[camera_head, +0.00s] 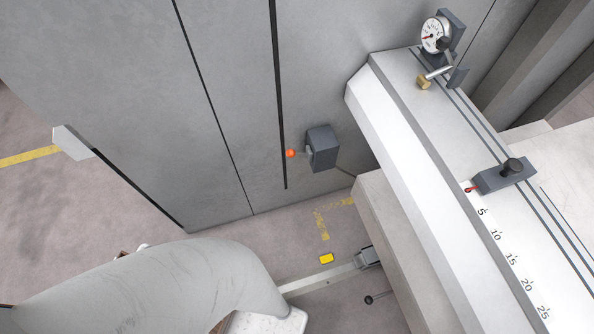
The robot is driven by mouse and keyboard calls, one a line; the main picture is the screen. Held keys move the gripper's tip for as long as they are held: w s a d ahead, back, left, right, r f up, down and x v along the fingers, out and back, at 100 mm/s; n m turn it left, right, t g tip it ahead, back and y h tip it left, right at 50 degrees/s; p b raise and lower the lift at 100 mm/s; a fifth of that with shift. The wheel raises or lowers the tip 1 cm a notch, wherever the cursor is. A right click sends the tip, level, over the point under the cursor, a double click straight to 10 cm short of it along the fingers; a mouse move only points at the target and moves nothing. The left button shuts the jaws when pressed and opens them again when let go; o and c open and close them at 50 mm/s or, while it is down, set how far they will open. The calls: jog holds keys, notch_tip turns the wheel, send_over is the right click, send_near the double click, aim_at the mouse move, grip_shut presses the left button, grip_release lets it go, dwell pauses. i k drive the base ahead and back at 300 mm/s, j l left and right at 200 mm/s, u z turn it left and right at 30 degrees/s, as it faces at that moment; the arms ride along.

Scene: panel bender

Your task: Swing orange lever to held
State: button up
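The orange lever shows as an orange ball knob (290,153) on a short arm. It sticks out to the left from a dark grey box (322,147) on the grey machine panel. The knob sits close to the dark vertical slot in the panel. Any marking for the held position is too small to make out. My pale arm crosses the bottom left, below and well apart from the lever. My gripper does not show, so its fingers cannot be judged.
A white beam with a scale (430,165) runs down the right side, bearing a dial gauge (434,35) and a dark sliding stop (504,175). A yellow block (326,258) and a pale bar (322,279) are low near the floor. The space left of the knob looks clear.

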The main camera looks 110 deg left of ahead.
aim_at(291, 153)
jog(key=l+u, duration=0.1)
jog(key=u, duration=0.3)
jog(key=i+l+u, duration=0.1)
jog(key=u, duration=0.3)
jog(key=l+u, duration=0.2)
jog(key=u, duration=1.75)
